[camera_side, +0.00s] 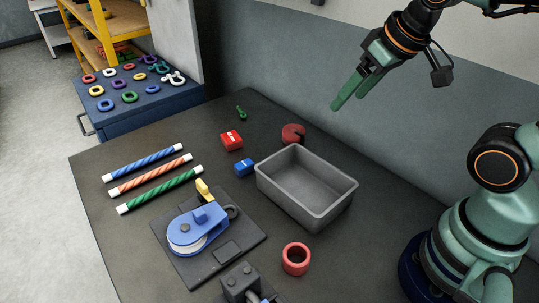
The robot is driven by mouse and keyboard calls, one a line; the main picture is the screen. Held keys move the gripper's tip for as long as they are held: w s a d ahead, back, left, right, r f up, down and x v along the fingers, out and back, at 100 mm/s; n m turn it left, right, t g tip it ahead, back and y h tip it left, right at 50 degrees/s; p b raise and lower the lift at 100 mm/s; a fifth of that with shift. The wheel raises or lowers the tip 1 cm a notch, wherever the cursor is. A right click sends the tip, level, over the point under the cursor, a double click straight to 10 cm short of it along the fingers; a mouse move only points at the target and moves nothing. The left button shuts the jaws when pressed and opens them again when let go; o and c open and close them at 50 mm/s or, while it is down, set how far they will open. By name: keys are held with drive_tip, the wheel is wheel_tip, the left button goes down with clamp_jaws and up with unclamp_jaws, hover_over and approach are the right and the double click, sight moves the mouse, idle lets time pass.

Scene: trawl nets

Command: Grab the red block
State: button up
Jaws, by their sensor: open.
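The red block (232,140) lies on the dark table, left of the grey bin, with small white marks on its top. My gripper (347,103) hangs in the air at the upper right, above and beyond the bin, with its green fingers pointing down and left. It is open, with nothing seen between the fingers. It is well apart from the red block, up and to the right of it in the picture.
A blue block (244,168) sits close to the red one. The grey bin (330,213) is empty. Nearby are a red notched ring (293,134), a green piece (241,112), striped rods (150,181), a blue pulley device (197,228) and a red ring (296,259).

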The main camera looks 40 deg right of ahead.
drive_tip(key=w+a+r+m, duration=0.1)
drive_tip(key=w+r, duration=0.1)
drive_tip(key=w, duration=0.6)
drive_tip(key=m+g, duration=0.3)
drive_tip(key=m, duration=0.2)
hover_over(232, 137)
drive_tip(key=s, duration=0.3)
drive_tip(key=s+f+x, duration=0.1)
drive_tip(key=s+x, duration=0.2)
drive_tip(key=x, duration=2.3)
drive_tip(key=shift+f, duration=0.2)
drive_tip(key=c, duration=1.2)
